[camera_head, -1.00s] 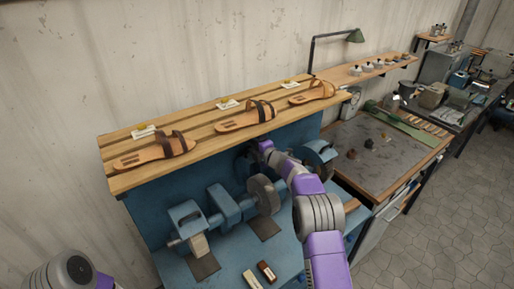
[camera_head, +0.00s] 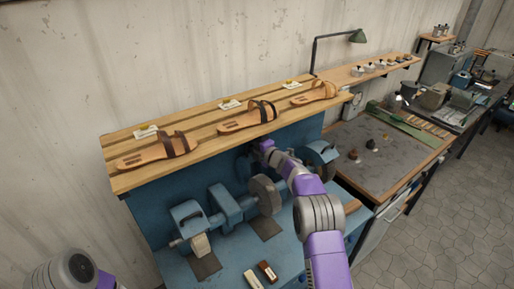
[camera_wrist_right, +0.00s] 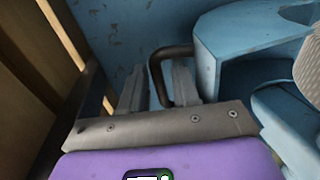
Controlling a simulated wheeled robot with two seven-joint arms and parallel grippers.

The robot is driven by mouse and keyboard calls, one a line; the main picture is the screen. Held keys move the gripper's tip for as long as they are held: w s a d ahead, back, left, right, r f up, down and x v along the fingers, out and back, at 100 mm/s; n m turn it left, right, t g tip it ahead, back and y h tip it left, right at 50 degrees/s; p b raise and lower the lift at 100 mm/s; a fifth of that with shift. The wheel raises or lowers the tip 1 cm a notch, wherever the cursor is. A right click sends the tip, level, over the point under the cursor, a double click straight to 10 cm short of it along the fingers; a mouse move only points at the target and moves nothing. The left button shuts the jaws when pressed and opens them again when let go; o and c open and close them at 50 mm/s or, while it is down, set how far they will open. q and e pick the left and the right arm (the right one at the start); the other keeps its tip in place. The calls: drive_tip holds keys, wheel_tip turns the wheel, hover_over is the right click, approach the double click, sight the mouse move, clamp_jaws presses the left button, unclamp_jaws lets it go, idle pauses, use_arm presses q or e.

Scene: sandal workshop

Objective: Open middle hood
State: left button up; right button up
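The blue middle hood (camera_wrist_right: 240,32) fills the upper right of the right wrist view, with a dark bent handle (camera_wrist_right: 172,52) on its left side. My right gripper (camera_wrist_right: 158,85) has its two grey fingers apart, with the handle's bar between them. I cannot tell whether they touch it. In the head view my right gripper (camera_head: 262,150) is at the machine's back, just below the shelf's front edge, and the middle hood is mostly hidden there behind my arm. A grey wheel (camera_head: 264,194) stands exposed in front. My left gripper is out of view.
A wooden shelf (camera_head: 205,132) with several sandals overhangs the blue machine close to my right gripper. Another hood (camera_head: 318,153) is to the right and a blue guard (camera_head: 187,214) to the left. Two small blocks (camera_head: 258,275) lie on the machine's front. A workbench (camera_head: 380,155) stands at right.

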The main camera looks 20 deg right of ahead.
drive_tip(key=shift+s+d+r+b, duration=0.15)
drive_tip(key=shift+s+d+b, duration=0.15)
drive_tip(key=shift+s, duration=0.3)
drive_tip(key=b+v, duration=0.2)
drive_tip(key=v, duration=0.4)
drive_tip(key=shift+a, duration=0.1)
